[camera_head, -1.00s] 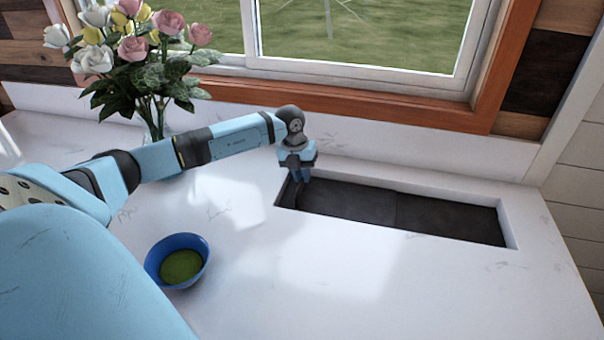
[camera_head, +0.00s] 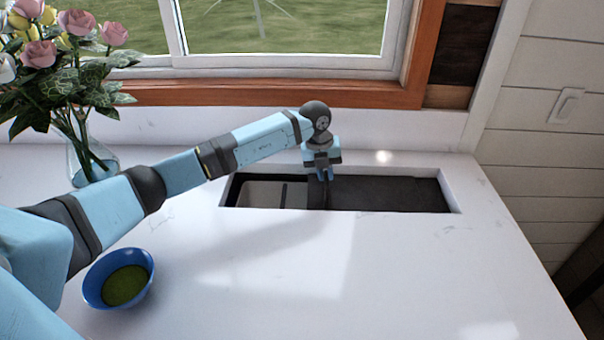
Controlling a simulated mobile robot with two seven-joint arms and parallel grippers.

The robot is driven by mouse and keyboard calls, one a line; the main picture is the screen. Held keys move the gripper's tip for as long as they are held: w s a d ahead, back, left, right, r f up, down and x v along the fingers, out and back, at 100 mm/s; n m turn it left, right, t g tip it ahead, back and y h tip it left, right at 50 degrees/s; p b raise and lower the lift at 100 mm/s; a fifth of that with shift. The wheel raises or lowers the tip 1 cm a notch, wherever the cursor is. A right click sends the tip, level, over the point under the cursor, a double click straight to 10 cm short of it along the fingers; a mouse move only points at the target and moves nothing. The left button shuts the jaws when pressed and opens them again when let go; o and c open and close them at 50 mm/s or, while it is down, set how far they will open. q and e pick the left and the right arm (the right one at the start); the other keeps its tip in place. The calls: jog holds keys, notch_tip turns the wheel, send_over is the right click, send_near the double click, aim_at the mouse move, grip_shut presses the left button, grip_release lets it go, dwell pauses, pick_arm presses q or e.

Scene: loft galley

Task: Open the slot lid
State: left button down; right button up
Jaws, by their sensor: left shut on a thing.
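The slot lid (camera_head: 385,194) is a dark flat panel in a long rectangular recess in the white counter. It covers the right part of the recess. The left part of the slot (camera_head: 259,193) stands uncovered and shows a pale interior with a dark divider. My left gripper (camera_head: 325,176) points down into the recess and is shut on the lid near its left end. The gripper hides the exact grasp point. My right gripper is not in view.
A blue bowl with green contents (camera_head: 124,280) stands at the front left of the counter (camera_head: 400,275). A glass vase of roses (camera_head: 90,160) stands at the back left. A window is behind the counter. The counter's front middle is clear.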

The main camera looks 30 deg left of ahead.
pick_arm(q)
jog(key=shift+w+d, duration=0.4)
jog(key=shift+d, duration=0.35)
jog(key=c, duration=1.1)
grip_release()
jog(key=shift+r, duration=0.1)
jog(key=r, duration=0.4)
jog(key=s+a+r+b, duration=0.1)
jog(key=r, duration=0.4)
jog(key=a+r+b, duration=0.1)
jog(key=r, duration=0.3)
jog(key=shift+s+a+r, duration=0.15)
jog(key=shift+a+r, duration=0.05)
